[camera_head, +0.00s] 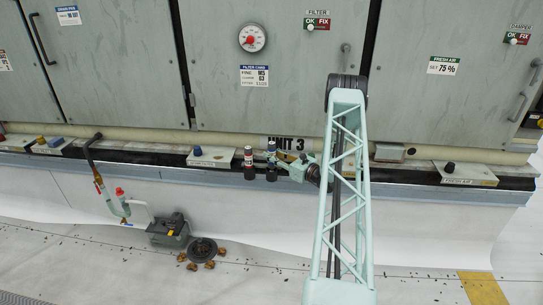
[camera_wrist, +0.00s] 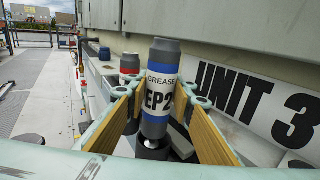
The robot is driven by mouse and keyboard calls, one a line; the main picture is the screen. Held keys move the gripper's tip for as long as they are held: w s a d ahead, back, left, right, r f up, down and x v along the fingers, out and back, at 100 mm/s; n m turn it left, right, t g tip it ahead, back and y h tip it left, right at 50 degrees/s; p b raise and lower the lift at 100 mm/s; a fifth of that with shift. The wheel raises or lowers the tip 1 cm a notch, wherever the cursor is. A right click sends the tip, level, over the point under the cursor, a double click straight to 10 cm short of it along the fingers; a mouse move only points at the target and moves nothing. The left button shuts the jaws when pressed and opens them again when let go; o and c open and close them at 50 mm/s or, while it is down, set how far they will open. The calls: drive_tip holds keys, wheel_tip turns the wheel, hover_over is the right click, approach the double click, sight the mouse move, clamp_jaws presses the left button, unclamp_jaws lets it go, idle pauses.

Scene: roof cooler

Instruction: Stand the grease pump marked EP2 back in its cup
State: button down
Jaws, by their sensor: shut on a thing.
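The grease pump marked EP2 (camera_wrist: 158,92) is a grey cylinder with blue bands and a white label. It stands about upright between the yellow-padded fingers of my gripper (camera_wrist: 158,112), which is shut on it. A dark cup (camera_wrist: 153,149) shows directly below its lower end; I cannot tell whether the pump's foot is inside it. In the head view the pump (camera_head: 271,152) is small, above its dark cup (camera_head: 271,174), with my gripper (camera_head: 284,164) reaching it from the right.
A second pump with a red band (camera_head: 248,156) stands just left, also in the wrist view (camera_wrist: 129,66). A plate with a blue knob (camera_head: 210,157) is farther left on the ledge. The cabinet wall with the UNIT 3 sign (camera_head: 289,143) rises close behind.

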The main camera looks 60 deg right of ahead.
sight(275, 148)
drive_tip(key=shift+w+r+p, duration=0.1)
drive_tip(key=shift+r+p, duration=0.55)
drive_tip(key=shift+r, duration=1.6)
drive_tip(key=w+a+r+n+g+y+p, duration=0.1)
drive_tip(key=w+a+r+n+y+p, duration=0.3)
drive_tip(key=a, duration=0.8)
drive_tip(key=w+a+y+p, duration=0.15)
drive_tip(key=w+a, duration=0.35)
drive_tip(key=a, duration=0.7)
drive_tip(key=w+a+r+n+g+y+p, duration=0.1)
drive_tip(key=w+a+r+n+y+p, duration=0.3)
drive_tip(key=a, duration=0.8)
drive_tip(key=s+a+r+n+g+y+p, duration=0.1)
drive_tip(key=a+r+y, duration=0.1)
drive_tip(key=a, duration=1.1)
drive_tip(key=s+a+r+n+g+y+p, duration=0.1)
drive_tip(key=a+r+g+y+p, duration=0.1)
drive_tip(key=a, duration=1.1)
drive_tip(key=s+a+r+n+g+y+p, duration=0.1)
drive_tip(key=a+r+n+g+y+p, duration=0.1)
drive_tip(key=a, duration=1.1)
wheel_tip(275, 148, up, 2)
drive_tip(key=shift+s+a+r+y, duration=0.2)
drive_tip(key=shift+a+r+y, duration=0.05)
drive_tip(key=shift+a+y, duration=0.2)
drive_tip(key=shift+w+d, duration=0.1)
drive_tip(key=shift+d, duration=0.1)
